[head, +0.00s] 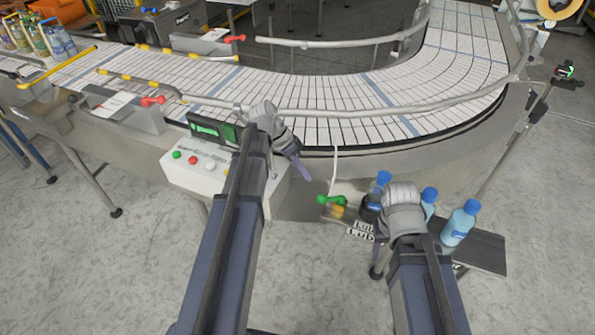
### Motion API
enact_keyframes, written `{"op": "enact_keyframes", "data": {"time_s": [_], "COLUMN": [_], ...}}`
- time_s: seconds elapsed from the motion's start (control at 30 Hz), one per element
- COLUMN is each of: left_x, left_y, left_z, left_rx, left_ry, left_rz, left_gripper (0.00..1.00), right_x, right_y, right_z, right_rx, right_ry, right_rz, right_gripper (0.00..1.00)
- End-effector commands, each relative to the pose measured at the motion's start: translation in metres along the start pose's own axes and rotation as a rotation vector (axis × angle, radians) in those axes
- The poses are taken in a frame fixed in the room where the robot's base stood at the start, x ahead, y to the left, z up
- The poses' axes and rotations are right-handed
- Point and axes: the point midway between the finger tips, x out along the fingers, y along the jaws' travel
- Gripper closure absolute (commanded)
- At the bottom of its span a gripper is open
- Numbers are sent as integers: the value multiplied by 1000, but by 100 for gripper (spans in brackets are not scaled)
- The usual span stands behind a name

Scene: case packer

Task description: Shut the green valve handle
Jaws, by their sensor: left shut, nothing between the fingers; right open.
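The green valve handle (331,200) is in the head view, right of centre and below the conveyor edge, on a yellowish fitting. My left gripper (301,172) is shut and empty, above and to the left of the handle, apart from it. My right gripper (376,255) is open, below and to the right of the handle. Its fingers are mostly hidden behind its own wrist, and it partly covers the bottles behind it.
A control box (200,165) with coloured buttons and a green display stands left of my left gripper. Several blue-capped bottles, one clear at the right (460,224), stand on a dark tray (487,252). A curved conveyor (330,95) with rails runs behind.

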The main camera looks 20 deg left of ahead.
Motion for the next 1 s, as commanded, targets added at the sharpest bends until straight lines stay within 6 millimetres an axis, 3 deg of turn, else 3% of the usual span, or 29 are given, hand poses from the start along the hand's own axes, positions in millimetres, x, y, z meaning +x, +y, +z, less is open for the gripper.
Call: {"op": "enact_keyframes", "data": {"time_s": [0.03, 0.1, 0.33, 1.0], "left_x": [14, 24, 38, 44], "left_y": [-2, -2, 24, 30], "left_z": [3, 2, 5, 4], "left_rx": [1, 0, 1, 0], "left_ry": [0, 0, 0, 0], "left_rz": [0, 0, 0, -2], "left_gripper": [100, 100, 100, 100], "right_x": [14, 22, 26, 28], "right_y": [-1, -2, -2, -2], "right_z": [-1, -1, -1, -2], "right_rx": [-2, -4, -6, -7], "right_ry": [0, 0, 0, 0], "right_rz": [0, 1, 1, 1], "right_gripper": [50, 50, 50, 50]}}
